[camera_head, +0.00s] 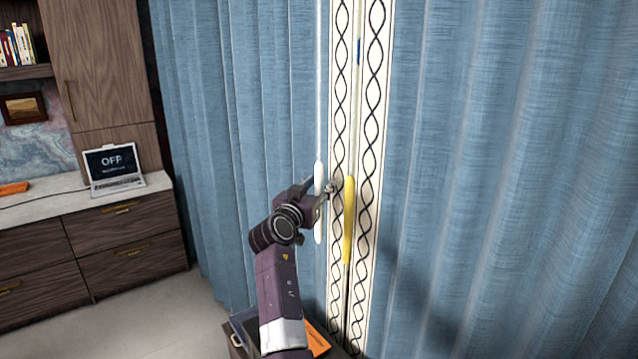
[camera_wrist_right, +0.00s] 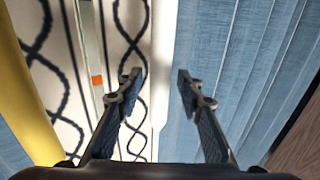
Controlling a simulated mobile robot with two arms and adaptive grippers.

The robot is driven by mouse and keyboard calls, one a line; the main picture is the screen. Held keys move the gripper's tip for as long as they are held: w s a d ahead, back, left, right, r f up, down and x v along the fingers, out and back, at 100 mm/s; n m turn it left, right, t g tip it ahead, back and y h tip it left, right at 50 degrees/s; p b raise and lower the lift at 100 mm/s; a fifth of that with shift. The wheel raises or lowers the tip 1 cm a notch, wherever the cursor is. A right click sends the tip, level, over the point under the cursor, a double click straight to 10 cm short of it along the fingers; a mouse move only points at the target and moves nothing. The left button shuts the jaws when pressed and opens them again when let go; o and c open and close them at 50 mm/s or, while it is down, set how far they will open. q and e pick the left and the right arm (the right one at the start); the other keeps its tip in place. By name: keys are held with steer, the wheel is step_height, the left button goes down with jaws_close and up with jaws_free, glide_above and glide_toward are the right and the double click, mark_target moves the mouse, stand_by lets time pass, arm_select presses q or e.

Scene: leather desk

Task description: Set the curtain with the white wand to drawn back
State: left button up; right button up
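The white wand (camera_head: 318,225) hangs upright in front of the left blue curtain (camera_head: 255,110), beside its patterned border. That curtain is spread out in folds and its border meets the border of the right curtain. My right gripper (camera_head: 320,189) is at the wand's thick white handle. In the right wrist view my right gripper (camera_wrist_right: 160,85) is open, and the white wand (camera_wrist_right: 164,50) runs between its two fingers with a gap visible on each side. My left gripper is not in view.
A yellow wand (camera_head: 348,222) hangs just right of the white one, close to my right gripper; it also shows in the wrist view (camera_wrist_right: 25,90). The right blue curtain (camera_head: 500,150) is spread out. A drawer cabinet with a laptop (camera_head: 114,169) stands at left.

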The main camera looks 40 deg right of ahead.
jaws_close()
steer(key=shift+d, duration=0.15)
stand_by(0.4)
